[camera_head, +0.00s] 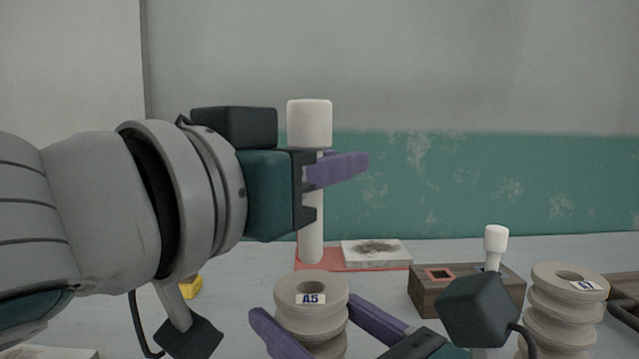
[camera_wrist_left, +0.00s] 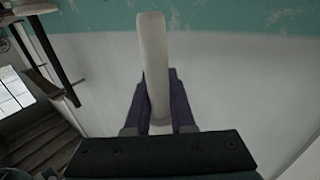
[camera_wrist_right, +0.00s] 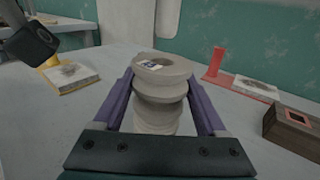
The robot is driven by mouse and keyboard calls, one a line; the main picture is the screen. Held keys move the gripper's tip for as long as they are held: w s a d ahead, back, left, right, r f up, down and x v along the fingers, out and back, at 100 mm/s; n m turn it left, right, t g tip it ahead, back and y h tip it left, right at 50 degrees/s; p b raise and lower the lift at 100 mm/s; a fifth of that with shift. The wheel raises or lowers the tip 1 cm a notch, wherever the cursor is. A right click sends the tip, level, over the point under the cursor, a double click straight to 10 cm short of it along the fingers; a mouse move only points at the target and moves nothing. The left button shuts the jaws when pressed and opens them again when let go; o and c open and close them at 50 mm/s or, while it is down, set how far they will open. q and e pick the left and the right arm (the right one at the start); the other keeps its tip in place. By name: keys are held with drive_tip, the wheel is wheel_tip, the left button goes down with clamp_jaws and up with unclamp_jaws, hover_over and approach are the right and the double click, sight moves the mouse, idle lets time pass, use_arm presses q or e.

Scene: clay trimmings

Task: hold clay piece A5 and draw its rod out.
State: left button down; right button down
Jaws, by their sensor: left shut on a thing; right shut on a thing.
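Clay piece A5 (camera_head: 312,285) is a grey ribbed spool with a hole in its top and an A5 label; it also shows in the right wrist view (camera_wrist_right: 160,90). My right gripper (camera_head: 325,330) is shut around its sides. The rod (camera_head: 311,235) is pale with a thick white head and hangs upright. My left gripper (camera_head: 335,170) is shut on it below the head. The rod's rounded lower end shows just above A5's top, apart from it. The rod also shows in the left wrist view (camera_wrist_left: 154,60), between the purple fingers.
A second ribbed clay piece (camera_head: 560,305) with a label stands at the right. Beside it is a wooden block (camera_head: 430,295) with a red-rimmed square hole; a white-headed rod (camera_head: 495,240) stands near it. Behind A5 lie a red tray (camera_head: 318,267) and a smudged white slab (camera_head: 376,254).

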use_arm(q)
drive_tip(key=shift+r, duration=0.45)
use_arm(e)
unclamp_jaws()
